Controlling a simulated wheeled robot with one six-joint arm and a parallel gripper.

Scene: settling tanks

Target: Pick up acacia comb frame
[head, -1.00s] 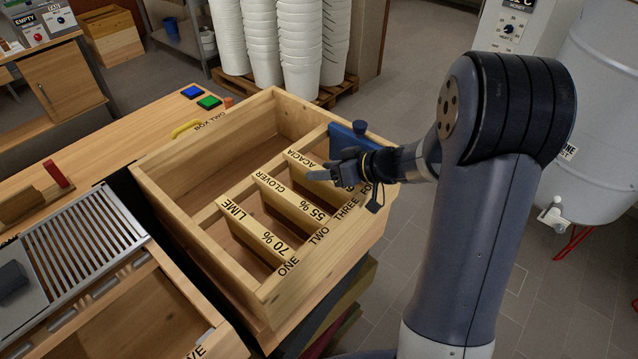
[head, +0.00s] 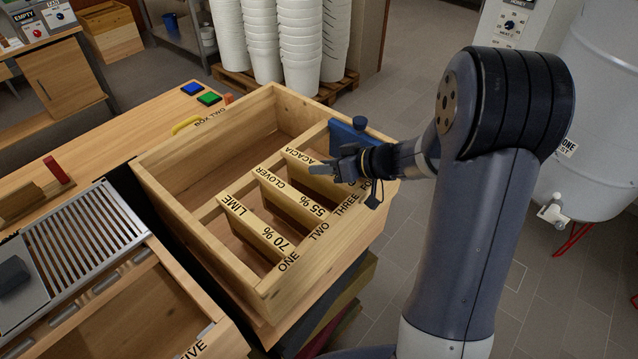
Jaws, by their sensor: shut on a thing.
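The acacia comb frame (head: 300,156) is a wooden bar lettered ACACIA, in the slot nearest the far right end of the wooden box (head: 262,300). My gripper (head: 334,169) is over this bar, just right of its lettering, and is shut on it. The fingers and wrist hide the bar's right part and its percentage mark. The frame still sits low, among the box's slots. The clover frame (head: 275,181), marked 55 %, and the lime frame (head: 240,209), marked 70 %, stand parallel to it, nearer the front left.
A blue block with a knob (head: 350,133) sits at the box's far right edge, close behind my gripper. The box's large rear compartment (head: 215,160) is empty. A slatted metal rack (head: 85,235) lies left. White bucket stacks (head: 298,45) stand behind.

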